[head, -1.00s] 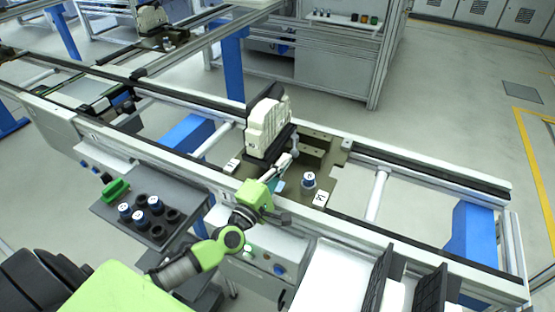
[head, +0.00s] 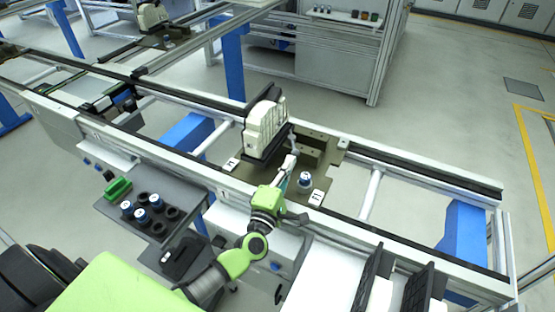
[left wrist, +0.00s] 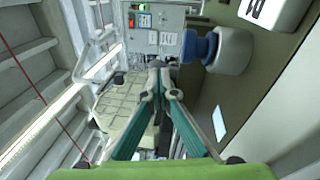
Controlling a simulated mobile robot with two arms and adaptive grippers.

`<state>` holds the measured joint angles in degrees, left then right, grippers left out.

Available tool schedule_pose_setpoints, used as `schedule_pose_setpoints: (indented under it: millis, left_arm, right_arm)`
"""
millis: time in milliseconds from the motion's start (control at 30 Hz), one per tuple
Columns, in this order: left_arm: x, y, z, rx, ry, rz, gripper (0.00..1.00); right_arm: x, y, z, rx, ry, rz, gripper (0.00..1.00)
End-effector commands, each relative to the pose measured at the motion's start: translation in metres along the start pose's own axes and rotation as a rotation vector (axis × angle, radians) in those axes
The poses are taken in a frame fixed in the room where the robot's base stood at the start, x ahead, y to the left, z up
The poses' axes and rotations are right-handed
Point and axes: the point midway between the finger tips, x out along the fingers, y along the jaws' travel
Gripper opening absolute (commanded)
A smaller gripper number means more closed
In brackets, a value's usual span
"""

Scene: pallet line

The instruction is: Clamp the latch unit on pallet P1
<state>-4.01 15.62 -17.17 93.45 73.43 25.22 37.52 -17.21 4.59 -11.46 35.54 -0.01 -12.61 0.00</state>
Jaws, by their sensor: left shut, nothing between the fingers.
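The latch unit (head: 265,125), a cream ribbed block on a dark base, stands upright on the olive pallet plate (head: 262,180) on the conveyor. A grey upright clamp part (head: 291,143) stands just right of it. My left gripper (head: 291,160) is shut and empty, its fingertips close to that part; I cannot tell if they touch. In the left wrist view the closed fingertips (left wrist: 158,66) show with the pale latch unit (left wrist: 125,112) to their left. A blue and white knob (head: 305,180) stands on the plate to the gripper's right; it also shows in the wrist view (left wrist: 230,50). My right gripper is out of view.
White tags (head: 231,164) lie on the plate's corners. A grey side shelf (head: 140,190) holds a green handle (head: 117,188) and several dark round pieces, some topped blue and white. Black panels (head: 410,290) stand at the front right. The conveyor right of the plate is open.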

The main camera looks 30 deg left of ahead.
Motion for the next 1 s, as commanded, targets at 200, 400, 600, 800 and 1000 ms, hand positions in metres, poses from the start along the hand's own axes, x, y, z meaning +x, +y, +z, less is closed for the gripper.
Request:
schedule_pose_setpoints:
  millis: [200,400,600,800,1000]
  left_arm:
    - [0.004,-0.001,0.010,-0.004,0.000,0.001,0.00]
    - [0.007,-0.002,0.016,-0.002,0.000,0.002,0.00]
    - [0.009,-0.003,0.019,-0.002,-0.001,0.001,0.00]
    - [0.009,-0.004,0.020,-0.002,-0.001,0.001,0.00]
    - [0.009,-0.004,0.020,-0.002,-0.001,0.001,0.00]
  right_arm:
    - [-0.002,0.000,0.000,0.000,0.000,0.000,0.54]
    - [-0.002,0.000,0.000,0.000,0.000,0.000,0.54]
    - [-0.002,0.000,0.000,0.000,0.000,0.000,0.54]
    - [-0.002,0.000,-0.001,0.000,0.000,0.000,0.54]
    - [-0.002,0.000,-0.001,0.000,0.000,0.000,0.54]
